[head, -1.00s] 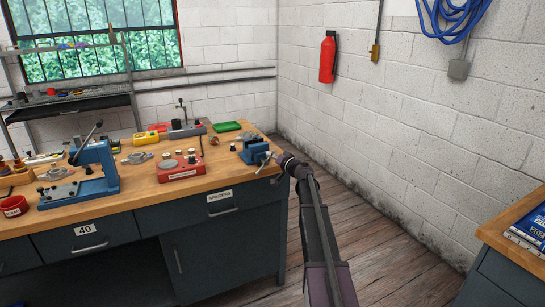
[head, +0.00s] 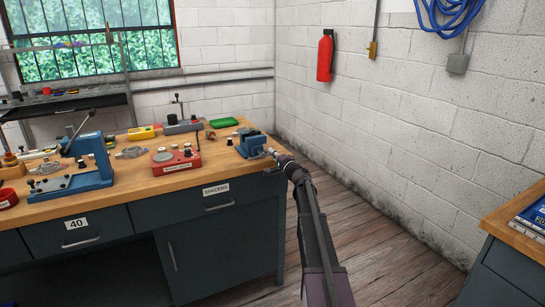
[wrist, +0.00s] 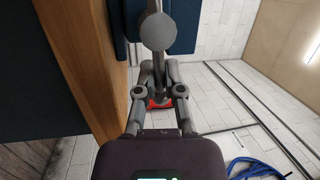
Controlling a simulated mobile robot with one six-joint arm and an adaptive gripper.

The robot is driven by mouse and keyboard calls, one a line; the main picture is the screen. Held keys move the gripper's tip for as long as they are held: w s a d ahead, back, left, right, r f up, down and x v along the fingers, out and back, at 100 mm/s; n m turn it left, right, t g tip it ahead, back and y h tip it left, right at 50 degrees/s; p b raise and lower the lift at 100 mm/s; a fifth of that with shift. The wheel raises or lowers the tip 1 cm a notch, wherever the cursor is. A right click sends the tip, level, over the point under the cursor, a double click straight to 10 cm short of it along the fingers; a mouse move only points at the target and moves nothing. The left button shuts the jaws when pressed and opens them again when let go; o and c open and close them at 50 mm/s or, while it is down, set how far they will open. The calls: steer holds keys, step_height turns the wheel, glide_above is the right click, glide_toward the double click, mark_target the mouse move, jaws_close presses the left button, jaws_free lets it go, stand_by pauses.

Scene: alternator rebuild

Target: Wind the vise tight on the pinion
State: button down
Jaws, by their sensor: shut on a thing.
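The blue vise (head: 252,146) stands at the right end of the wooden bench, and part of it shows blue at the top of the wrist view (wrist: 127,35). Its grey handle (wrist: 158,35), with a round end, points toward my gripper. My gripper (head: 277,158) is at the handle side of the vise, just off the bench's right edge. In the wrist view its two fingers (wrist: 157,75) are closed in on the handle. I cannot make out the pinion; the vise jaws are too small in the head view and largely hidden in the wrist view.
On the bench (head: 222,174) are a blue press (head: 90,165), a red device (head: 175,158), a green tray (head: 223,122) and small parts. The floor right of the bench is clear. A second bench (head: 522,225) stands at the far right.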

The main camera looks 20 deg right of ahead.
steer(key=m, duration=0.1)
steer(key=f+m+b, duration=0.1)
steer(key=m, duration=0.1)
steer(key=shift+a+f+m+t+h, duration=0.15)
steer(key=shift+m+t+h, duration=0.15)
steer(key=shift+t+h, duration=0.1)
steer(key=shift+a+f+m+t+h+b, duration=0.15)
steer(key=shift+m+h+b, duration=0.2)
steer(key=shift+m, duration=0.4)
steer(key=shift+f+m+t+h+b, duration=0.15)
steer(key=shift+m+h+b, duration=0.15)
steer(key=shift+m, duration=0.5)
steer(key=shift+a+f+m+t+h+b, duration=0.15)
steer(key=shift+m+h+b, duration=0.2)
steer(key=shift+m, duration=0.4)
steer(key=shift+d, duration=0.1)
steer(key=c, duration=0.7)
jaws_free()
steer(key=shift+c, duration=0.2)
